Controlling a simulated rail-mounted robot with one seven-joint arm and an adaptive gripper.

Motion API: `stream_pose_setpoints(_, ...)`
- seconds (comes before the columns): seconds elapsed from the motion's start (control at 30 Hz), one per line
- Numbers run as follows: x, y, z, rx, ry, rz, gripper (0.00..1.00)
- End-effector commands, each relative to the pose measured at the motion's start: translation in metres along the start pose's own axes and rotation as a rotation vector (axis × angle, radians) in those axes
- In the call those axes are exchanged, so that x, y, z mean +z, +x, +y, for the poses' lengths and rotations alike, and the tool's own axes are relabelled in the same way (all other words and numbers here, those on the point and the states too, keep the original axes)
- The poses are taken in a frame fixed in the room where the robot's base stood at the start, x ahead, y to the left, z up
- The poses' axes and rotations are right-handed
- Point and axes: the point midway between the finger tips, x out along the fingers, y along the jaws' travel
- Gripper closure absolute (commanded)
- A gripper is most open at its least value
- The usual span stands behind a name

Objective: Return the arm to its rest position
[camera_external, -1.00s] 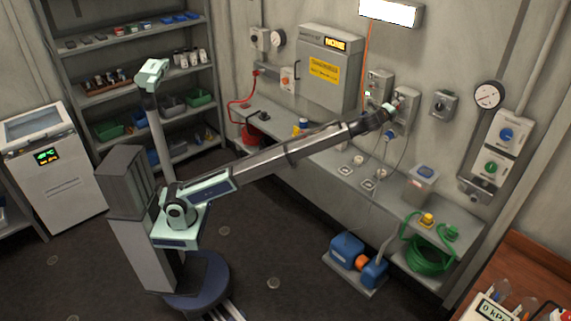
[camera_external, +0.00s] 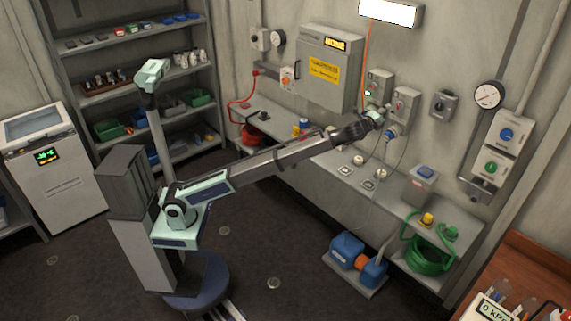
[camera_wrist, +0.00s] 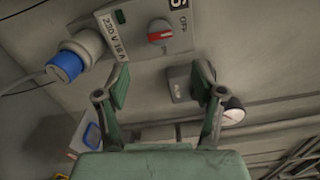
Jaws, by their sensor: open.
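My arm reaches from its base at the left across the floor toward the wall. My gripper (camera_external: 386,114) is just in front of the grey socket boxes on the wall. In the wrist view my gripper (camera_wrist: 162,82) has its two green-padded fingers spread, with nothing between them. Beyond the fingers is a switch box (camera_wrist: 140,45) labelled 230 V 16 A, with a red rotary switch (camera_wrist: 160,35). A blue-ended plug (camera_wrist: 68,66) sits at its left, apart from the fingers. The box (camera_external: 404,101) and blue plug (camera_external: 391,132) also show in the external view.
A wall bench (camera_external: 330,165) runs under the boxes. A grey cabinet (camera_external: 329,68) is on the wall to the left, and a pressure gauge (camera_external: 487,95) to the right. A shelf rack (camera_external: 135,87) stands behind my base. The floor in front of the bench is mostly clear.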

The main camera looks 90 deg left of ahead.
Motion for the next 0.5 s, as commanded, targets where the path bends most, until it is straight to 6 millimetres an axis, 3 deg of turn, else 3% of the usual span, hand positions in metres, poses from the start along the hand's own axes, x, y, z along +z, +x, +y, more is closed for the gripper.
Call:
stream_pose_setpoints(0.1, 0.0002, -0.0095, 0.0001, 0.000, 0.000, 0.000, 0.32)
stream_pose_setpoints(0.5, 0.0001, -0.0098, -0.0002, 0.001, -0.017, -0.001, 0.32)
